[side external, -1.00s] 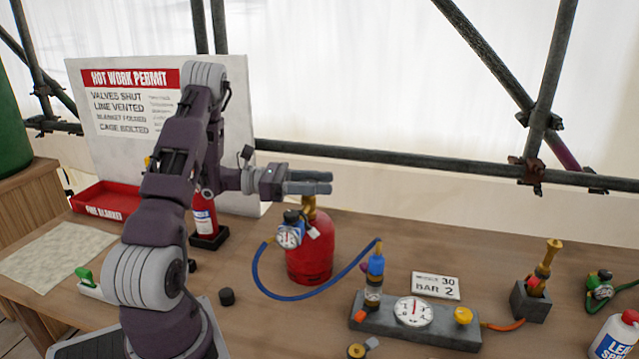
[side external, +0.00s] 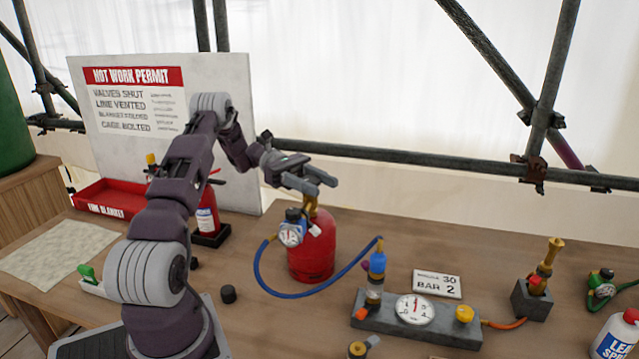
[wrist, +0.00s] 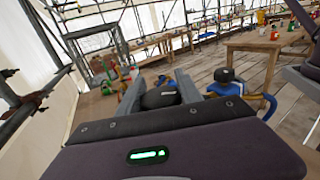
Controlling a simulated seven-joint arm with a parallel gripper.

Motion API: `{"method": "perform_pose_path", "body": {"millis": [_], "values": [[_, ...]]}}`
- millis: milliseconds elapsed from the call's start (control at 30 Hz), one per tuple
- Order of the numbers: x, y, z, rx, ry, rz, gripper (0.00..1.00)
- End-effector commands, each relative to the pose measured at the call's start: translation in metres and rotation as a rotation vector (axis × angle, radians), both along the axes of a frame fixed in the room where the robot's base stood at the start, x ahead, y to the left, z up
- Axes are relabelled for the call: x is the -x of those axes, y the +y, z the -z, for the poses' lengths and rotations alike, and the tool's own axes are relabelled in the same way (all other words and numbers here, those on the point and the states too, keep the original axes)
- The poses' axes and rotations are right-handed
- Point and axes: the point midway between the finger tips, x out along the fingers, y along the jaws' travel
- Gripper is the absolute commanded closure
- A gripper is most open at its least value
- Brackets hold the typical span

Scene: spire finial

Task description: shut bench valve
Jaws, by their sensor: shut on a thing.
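My gripper (side external: 319,186) is at the top of the red gas cylinder (side external: 311,248), its fingers tilted down toward the viewer. In the wrist view my gripper (wrist: 158,92) has its fingers on both sides of a black knob (wrist: 160,99) and is shut on it. In the side view the fingers hide this knob. A brass neck (side external: 309,205) and a regulator with a gauge (side external: 290,234) sit just below. A blue-topped valve (side external: 377,264) stands on a grey bench block (side external: 440,326) with a round gauge (side external: 415,309), apart from my gripper.
A blue hose (side external: 300,296) loops from the regulator to the blue-topped valve. A small fire extinguisher (side external: 207,218) stands left of the cylinder. A brass torch stand (side external: 535,300) is at the right. A scaffold rail (side external: 420,160) runs behind the bench.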

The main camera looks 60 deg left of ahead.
Motion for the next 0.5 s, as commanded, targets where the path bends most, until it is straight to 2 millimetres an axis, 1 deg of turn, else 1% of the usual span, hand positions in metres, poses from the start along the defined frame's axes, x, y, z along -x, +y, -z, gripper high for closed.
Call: {"method": "perform_pose_path", "body": {"millis": [200,500], "values": [[0.0032,0.0003,0.0006,0.0,-0.003,0.131,0.98],[0.0058,-0.0005,0.0003,0.001,-0.001,0.234,0.98]]}}
